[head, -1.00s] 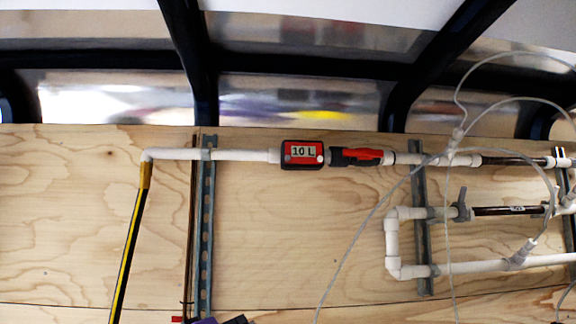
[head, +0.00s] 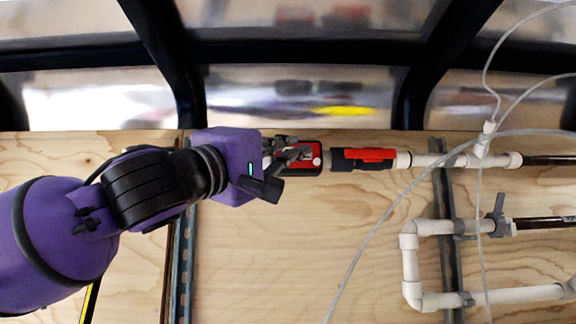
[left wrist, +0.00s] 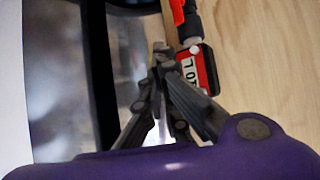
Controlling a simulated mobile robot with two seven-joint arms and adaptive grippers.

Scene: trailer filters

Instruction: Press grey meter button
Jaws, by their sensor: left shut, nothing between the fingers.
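The red meter (head: 313,168) sits on the white pipe along the plywood wall. Its display is mostly hidden behind my fingers in the head view. A pale round button (head: 316,161) shows at its right end. My left gripper (head: 308,153) is shut and empty, with its fingertips in front of the meter's face. My right gripper is not in view.
A black and red valve (head: 363,159) adjoins the meter on the right. A lower pipe loop (head: 410,270) and thin clear hoses (head: 375,225) lie further right. Dark frame bars (head: 300,52) cross above. The plywood below the meter (head: 290,250) is clear.

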